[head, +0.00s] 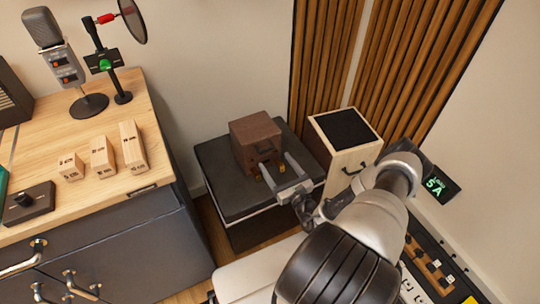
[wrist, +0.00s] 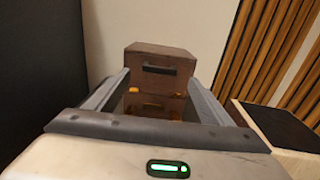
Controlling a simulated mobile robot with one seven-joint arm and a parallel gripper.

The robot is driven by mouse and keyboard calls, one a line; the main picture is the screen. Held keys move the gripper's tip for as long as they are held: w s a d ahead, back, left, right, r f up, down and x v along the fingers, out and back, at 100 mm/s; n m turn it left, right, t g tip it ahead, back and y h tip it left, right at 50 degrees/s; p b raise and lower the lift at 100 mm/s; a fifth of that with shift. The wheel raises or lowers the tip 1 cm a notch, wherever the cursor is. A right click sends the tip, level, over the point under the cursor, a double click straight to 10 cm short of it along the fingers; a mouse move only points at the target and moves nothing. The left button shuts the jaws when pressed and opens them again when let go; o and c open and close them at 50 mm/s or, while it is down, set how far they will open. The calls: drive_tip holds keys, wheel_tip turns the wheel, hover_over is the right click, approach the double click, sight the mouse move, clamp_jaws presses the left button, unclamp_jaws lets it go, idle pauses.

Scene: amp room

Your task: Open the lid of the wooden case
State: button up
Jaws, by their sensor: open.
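The wooden case (head: 256,140) is a small dark brown box on a black-topped stand, with its lid down. In the wrist view the case (wrist: 158,84) faces me, with a dark handle (wrist: 160,70) on its upper part and orange-brass latches near the seam. My gripper (head: 272,178) is open in front of the case's front face. In the wrist view its two fingers (wrist: 158,88) reach forward on either side of the case's lower front. I cannot tell whether they touch it. Nothing is held.
The black-topped stand (head: 222,181) has bare room left of the case. A pale wooden box with a dark top (head: 346,128) stands close on the right. The wooden desk (head: 92,128) holds a microphone (head: 60,55) and blocks. Slatted panels (head: 325,55) are behind.

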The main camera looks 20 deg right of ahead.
sight(267, 150)
drive_tip(key=w, duration=0.6)
drive_tip(key=shift+a+b, duration=0.1)
drive_tip(key=shift+b, duration=0.25)
